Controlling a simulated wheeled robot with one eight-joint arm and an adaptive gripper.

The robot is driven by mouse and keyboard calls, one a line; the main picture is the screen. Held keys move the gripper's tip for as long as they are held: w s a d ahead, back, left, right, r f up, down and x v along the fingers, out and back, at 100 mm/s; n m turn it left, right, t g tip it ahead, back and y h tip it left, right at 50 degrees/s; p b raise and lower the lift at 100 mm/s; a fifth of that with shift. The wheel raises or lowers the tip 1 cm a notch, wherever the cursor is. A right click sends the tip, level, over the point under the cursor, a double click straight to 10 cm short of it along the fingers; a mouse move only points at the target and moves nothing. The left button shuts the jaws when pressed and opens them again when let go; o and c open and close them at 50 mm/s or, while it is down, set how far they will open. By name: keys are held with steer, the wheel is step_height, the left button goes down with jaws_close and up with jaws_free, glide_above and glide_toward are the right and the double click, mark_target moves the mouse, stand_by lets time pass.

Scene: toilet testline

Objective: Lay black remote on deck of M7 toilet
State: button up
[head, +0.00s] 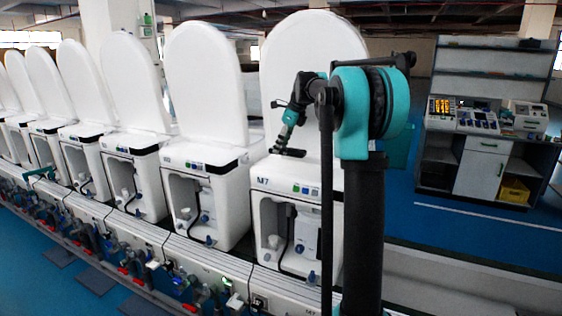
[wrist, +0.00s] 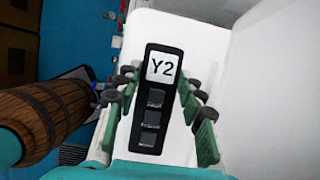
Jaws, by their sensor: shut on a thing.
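The M7 toilet (head: 262,185) stands at the right end of the row, with its white lid (head: 300,60) raised and an "M7" label on its front. My gripper (head: 287,143) is over its deck and shut on the black remote (head: 290,152). In the wrist view the remote (wrist: 150,130) shows a white "Y2" label and several dark buttons. It lies between the two green fingers of my gripper (wrist: 158,84). The remote is at or just above the white deck (wrist: 180,30); I cannot tell whether it touches.
A neighbouring toilet (head: 205,160) with a raised lid stands close on the left, with several more beyond. Pipes and fittings (head: 190,300) run below the row. A workbench (head: 487,165) with devices stands at the right, across open blue floor (head: 480,235).

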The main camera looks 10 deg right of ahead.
mark_target(281, 168)
step_height(281, 168, down, 5)
steer(key=shift+s+a+f, duration=0.1)
steer(key=shift+s+f, duration=0.05)
steer(key=shift+f, duration=0.35)
steer(key=shift+f, duration=0.1)
steer(key=o, duration=1.2)
steer(key=shift+o, duration=0.2)
steer(key=v, duration=1.2)
